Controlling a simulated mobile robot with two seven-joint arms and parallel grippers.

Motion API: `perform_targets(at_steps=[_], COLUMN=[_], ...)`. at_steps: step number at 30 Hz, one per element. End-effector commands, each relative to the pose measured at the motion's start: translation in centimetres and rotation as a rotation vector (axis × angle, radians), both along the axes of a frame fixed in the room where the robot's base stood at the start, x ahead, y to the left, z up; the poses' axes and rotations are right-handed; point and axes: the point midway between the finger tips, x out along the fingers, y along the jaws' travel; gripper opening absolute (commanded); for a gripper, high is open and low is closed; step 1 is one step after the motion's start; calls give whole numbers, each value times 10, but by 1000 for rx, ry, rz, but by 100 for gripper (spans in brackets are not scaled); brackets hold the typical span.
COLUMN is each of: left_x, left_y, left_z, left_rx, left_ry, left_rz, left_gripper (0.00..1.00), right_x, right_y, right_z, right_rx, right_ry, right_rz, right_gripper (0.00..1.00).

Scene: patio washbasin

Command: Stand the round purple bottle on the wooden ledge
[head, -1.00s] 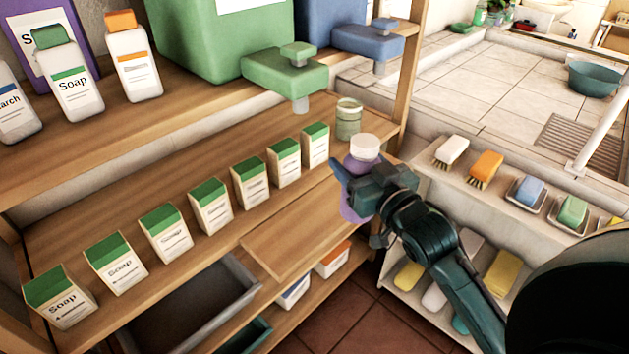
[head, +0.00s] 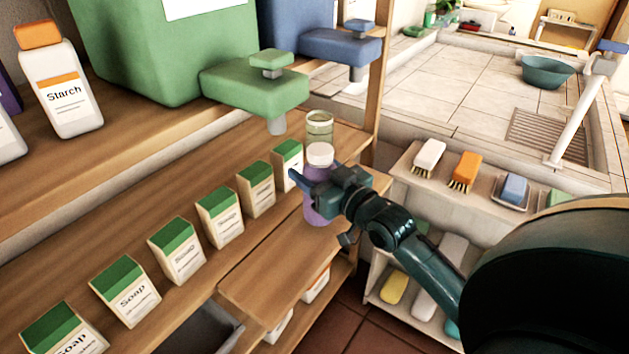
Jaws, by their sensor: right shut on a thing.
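The round purple bottle (head: 318,211) with a white cap is upright in the head view, right of centre. My right gripper (head: 322,184) is shut on its upper body from the right and partly covers it. The bottle shows in front of the right end of the wooden shelf and above a wooden ledge (head: 262,275) that juts out from the shelf front. I cannot tell whether its base touches wood. My left gripper is not in view.
Several green-topped soap boxes (head: 177,250) stand in a row left of the bottle. A greenish glass jar (head: 319,126) stands just behind it. A green dispenser (head: 258,92) overhangs the shelf. Brushes (head: 465,170) lie on a rack at right. The ledge's front looks clear.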

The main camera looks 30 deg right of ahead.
Motion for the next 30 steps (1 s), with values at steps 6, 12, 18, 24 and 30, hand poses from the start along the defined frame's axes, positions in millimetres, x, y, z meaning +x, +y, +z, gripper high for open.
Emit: perform_targets(at_steps=[6, 12, 18, 24, 30], left_x=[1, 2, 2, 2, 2], left_y=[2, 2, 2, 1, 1], left_z=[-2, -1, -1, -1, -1], left_rx=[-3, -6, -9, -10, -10], left_ry=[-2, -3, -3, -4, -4], left_rz=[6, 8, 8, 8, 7], left_gripper=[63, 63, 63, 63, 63], right_x=[0, 0, 0, 0, 0], right_y=[0, 0, 0, 0, 0], right_z=[-18, -17, -22, -22, -22], right_rx=[1, 1, 1, 1, 0], right_ry=[-4, -5, 0, 0, 0], right_rz=[-1, 0, 0, 0, 0], right_gripper=[23, 23, 65, 81, 81])
